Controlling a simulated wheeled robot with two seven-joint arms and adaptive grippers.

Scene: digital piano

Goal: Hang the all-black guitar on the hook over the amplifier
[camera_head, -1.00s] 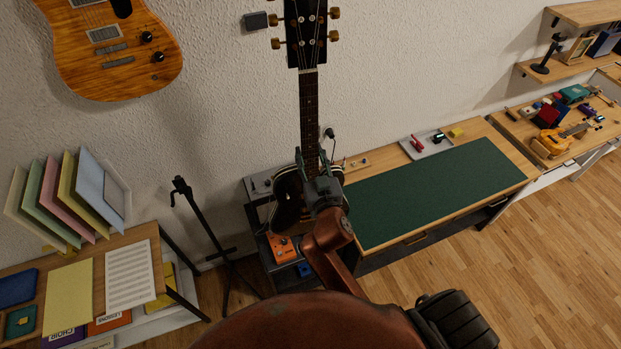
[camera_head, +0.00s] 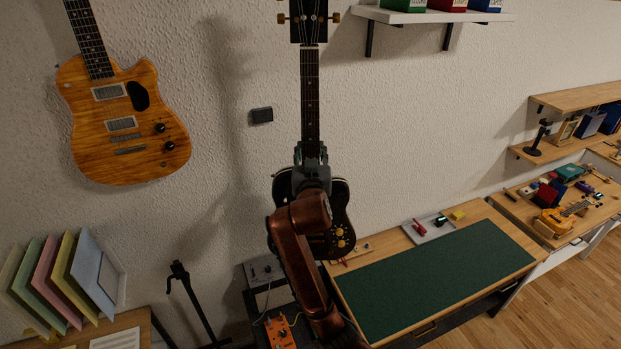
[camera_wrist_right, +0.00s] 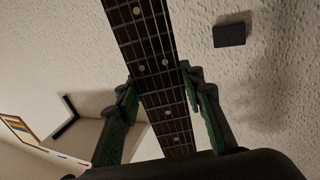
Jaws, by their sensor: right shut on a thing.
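A guitar with a black body (camera_head: 340,213), gold knobs and gold tuning pegs hangs upright from my right gripper (camera_head: 312,155), in front of the wall. The gripper is shut around the lower neck, just above the body; the fretted neck (camera_wrist_right: 145,45) runs between its fingers in the right wrist view. My arm hides part of the body, and the headstock top is cut off. A small dark wall block (camera_head: 262,115), perhaps the hook's mount, is left of the neck; it also shows in the wrist view (camera_wrist_right: 229,35). I cannot clearly identify the amplifier. My left gripper is out of view.
An amber guitar (camera_head: 130,125) hangs at left. Below the black guitar stand a grey box (camera_head: 263,270) and an orange pedal (camera_head: 280,332). A bench with a green mat (camera_head: 440,280) is at right, a white shelf (camera_head: 430,15) above. A black stand (camera_head: 190,300) is lower left.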

